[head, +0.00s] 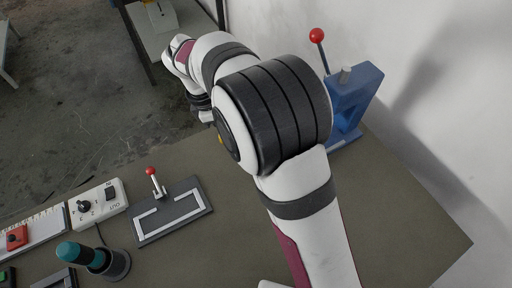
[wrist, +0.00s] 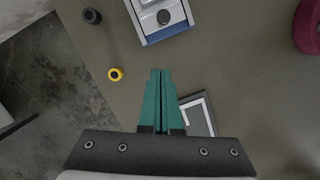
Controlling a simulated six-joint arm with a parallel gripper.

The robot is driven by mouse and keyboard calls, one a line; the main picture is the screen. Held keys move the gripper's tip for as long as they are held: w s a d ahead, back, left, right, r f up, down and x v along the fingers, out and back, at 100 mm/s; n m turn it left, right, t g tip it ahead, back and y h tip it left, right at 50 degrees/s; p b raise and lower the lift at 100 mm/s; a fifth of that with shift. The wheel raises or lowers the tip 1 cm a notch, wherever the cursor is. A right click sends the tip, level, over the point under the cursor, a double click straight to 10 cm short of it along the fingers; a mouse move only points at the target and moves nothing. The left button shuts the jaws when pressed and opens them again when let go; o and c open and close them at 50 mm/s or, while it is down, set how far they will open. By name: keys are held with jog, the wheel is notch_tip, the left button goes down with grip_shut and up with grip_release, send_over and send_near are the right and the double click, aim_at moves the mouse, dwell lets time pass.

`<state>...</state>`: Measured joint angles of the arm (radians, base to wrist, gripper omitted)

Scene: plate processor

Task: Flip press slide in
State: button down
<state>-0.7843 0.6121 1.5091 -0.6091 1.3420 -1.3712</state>
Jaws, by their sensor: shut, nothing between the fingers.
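My gripper (wrist: 160,72) shows in the wrist view with its two teal fingers together, empty, above the bare table top. In the head view the arm hides the fingers. The blue press (head: 354,95) stands at the back right of the table, with a red-ball lever (head: 317,36) upright on its left; the arm covers part of it. A blue-edged device (wrist: 162,20), probably the press, lies ahead of the fingertips in the wrist view, apart from them. A dark plate with a white bracket outline (head: 172,213) carries a short red-tipped lever (head: 155,180); part of a similar plate (wrist: 198,112) shows beside the fingers.
A white switch box with a dial (head: 97,205), a red button box (head: 17,237) and a teal-handled tool in a dark holder (head: 85,257) stand at the left front. A yellow ring (wrist: 115,74) and a black cylinder (wrist: 91,16) lie near the table edge. The right front is clear.

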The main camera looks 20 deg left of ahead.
jog(key=x, duration=0.9)
jog(key=shift+d, duration=0.1)
jog(key=shift+w+d+f, duration=0.15)
jog(key=shift+w+d, duration=0.05)
jog(key=shift+d, duration=0.4)
jog(key=shift+w+d+f, duration=0.15)
jog(key=shift+w+d, duration=0.05)
jog(key=shift+d, duration=0.4)
jog(key=shift+w+d+f, duration=0.1)
jog(key=shift+w+d, duration=0.1)
jog(key=shift+d, duration=0.5)
jog(key=w+d, duration=0.7)
jog(key=shift+a, duration=0.1)
